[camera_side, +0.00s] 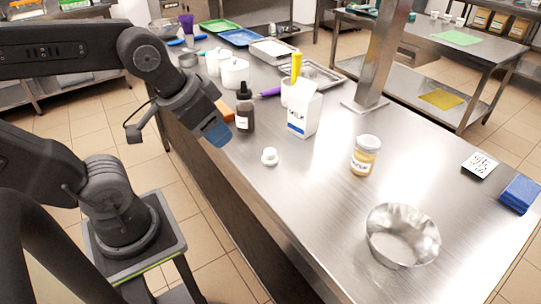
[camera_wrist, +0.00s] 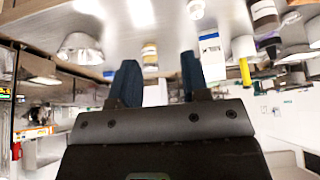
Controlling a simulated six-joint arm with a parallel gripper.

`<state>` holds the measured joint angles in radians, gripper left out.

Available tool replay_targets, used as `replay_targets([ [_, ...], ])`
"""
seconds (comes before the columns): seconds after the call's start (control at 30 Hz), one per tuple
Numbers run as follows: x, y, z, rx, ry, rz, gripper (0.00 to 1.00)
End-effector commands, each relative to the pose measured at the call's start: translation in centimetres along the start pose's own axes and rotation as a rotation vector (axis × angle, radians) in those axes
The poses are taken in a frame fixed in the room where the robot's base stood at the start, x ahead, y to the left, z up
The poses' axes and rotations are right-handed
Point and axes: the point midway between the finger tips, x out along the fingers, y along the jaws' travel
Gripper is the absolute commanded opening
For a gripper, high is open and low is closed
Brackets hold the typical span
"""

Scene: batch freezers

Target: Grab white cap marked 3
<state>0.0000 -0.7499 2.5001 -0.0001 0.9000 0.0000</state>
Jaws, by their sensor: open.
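A small white cap (camera_side: 269,156) stands on the steel table near its front edge in the side view; I cannot read a mark on it. A small white object at the top of the wrist view (camera_wrist: 196,9) looks like the same cap. My gripper (camera_side: 216,134) is up and to the left of the cap in the side view, apart from it. In the wrist view its two blue fingers (camera_wrist: 158,82) are spread with nothing held between them.
A dark dropper bottle (camera_side: 245,108) and a milk carton (camera_side: 304,111) stand behind the cap. A labelled jar (camera_side: 365,155) and a metal bowl (camera_side: 402,236) are to its right. White pots and trays crowd the far end. The table between cap and bowl is clear.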

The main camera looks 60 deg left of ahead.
Motion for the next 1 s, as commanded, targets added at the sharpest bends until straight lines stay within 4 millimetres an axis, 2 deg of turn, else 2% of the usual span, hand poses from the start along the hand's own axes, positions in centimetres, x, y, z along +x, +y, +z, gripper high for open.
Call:
replay_targets([
  [0.2,0.0,0.0,0.0,0.000,0.000,0.000,0.43],
  [0.53,0.0,0.0,0.0,0.000,0.000,0.000,0.74],
  [0.8,0.1,-0.1,-0.3,-0.016,-0.007,-0.005,0.74],
  [0.87,0.4,-0.3,-0.8,-0.047,-0.021,-0.015,0.74],
  [1.0,2.0,-1.1,-3.1,-0.204,-0.079,-0.066,0.74],
])
